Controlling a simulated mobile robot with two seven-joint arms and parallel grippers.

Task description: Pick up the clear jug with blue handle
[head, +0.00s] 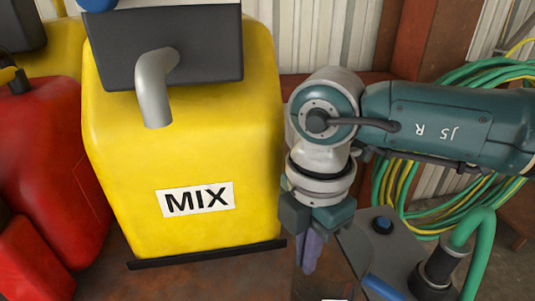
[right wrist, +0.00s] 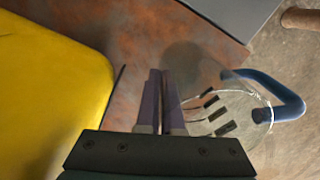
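The clear jug (right wrist: 236,103) shows in the right wrist view, right of my fingers, with dark marks on its transparent wall. Its blue handle (right wrist: 285,98) sticks out to the right. In the head view a blue bar (head: 383,287) at the bottom edge looks like this handle; the clear body is hard to make out there. My right gripper (head: 309,252) points down beside the yellow container. My left gripper is not in view.
A large yellow container (head: 180,130) labelled MIX stands left of my right gripper, close to it. Red cans (head: 50,180) stand further left. A green and yellow hose coil (head: 420,195) hangs behind. A rusty brown surface (right wrist: 195,75) lies below my fingers.

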